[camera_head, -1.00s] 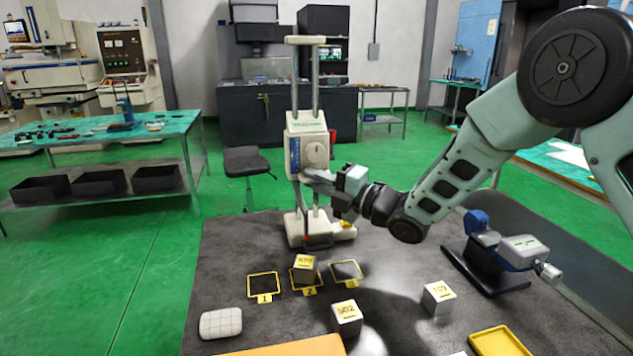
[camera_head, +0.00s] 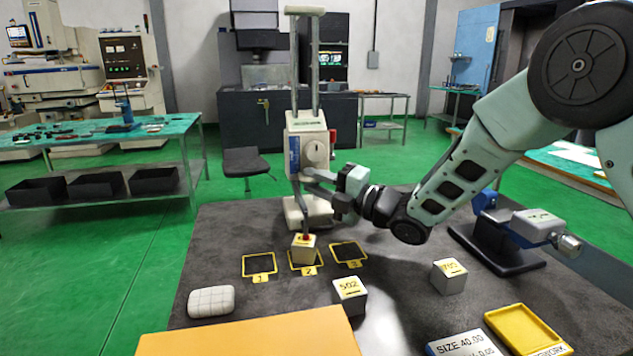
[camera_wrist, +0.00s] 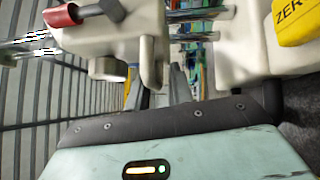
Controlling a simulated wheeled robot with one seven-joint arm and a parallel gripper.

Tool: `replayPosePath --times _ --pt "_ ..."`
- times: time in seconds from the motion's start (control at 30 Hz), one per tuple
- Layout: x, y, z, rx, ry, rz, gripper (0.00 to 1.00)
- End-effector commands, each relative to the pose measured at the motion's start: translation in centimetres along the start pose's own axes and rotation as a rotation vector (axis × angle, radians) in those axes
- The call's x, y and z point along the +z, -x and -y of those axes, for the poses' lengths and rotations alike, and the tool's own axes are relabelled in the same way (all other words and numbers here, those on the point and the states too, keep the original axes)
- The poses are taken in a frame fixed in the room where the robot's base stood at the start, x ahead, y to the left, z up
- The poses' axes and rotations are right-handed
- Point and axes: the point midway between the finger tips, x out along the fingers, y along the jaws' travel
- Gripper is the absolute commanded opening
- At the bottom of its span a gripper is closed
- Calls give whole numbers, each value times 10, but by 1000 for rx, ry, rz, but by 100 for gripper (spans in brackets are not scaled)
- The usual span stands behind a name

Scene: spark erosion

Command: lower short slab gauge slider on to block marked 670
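The slab gauge stands at the back of the dark table, with its white slider (camera_head: 308,146) on two upright rods. The slider's red-topped tip is at the top of a small pale block (camera_head: 303,252) on the square marked 2; they look in contact, but I cannot be sure. The block's number is not readable now. My gripper (camera_head: 338,194) is at the slider's lower right side, on its side arm. In the wrist view, my dark fingers (camera_wrist: 163,88) are around a white lug of the slider (camera_wrist: 150,45), which partly hides them.
Block 502 (camera_head: 350,297) and another marked block (camera_head: 449,276) stand in front and to the right. Empty squares 1 (camera_head: 259,265) and 3 (camera_head: 349,254) flank the block. A yellow tray (camera_head: 524,328), a vise (camera_head: 500,238) and a white pad (camera_head: 211,301) surround clear table.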

Motion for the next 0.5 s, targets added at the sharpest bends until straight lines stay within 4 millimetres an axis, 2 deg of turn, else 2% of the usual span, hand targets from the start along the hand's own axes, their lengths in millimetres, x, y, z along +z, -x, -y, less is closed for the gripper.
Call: replayPosePath --times 0.33,0.5 --pt "0 1 -1 3 1 1 33" --pt "1 20 0 2 2 2 33"
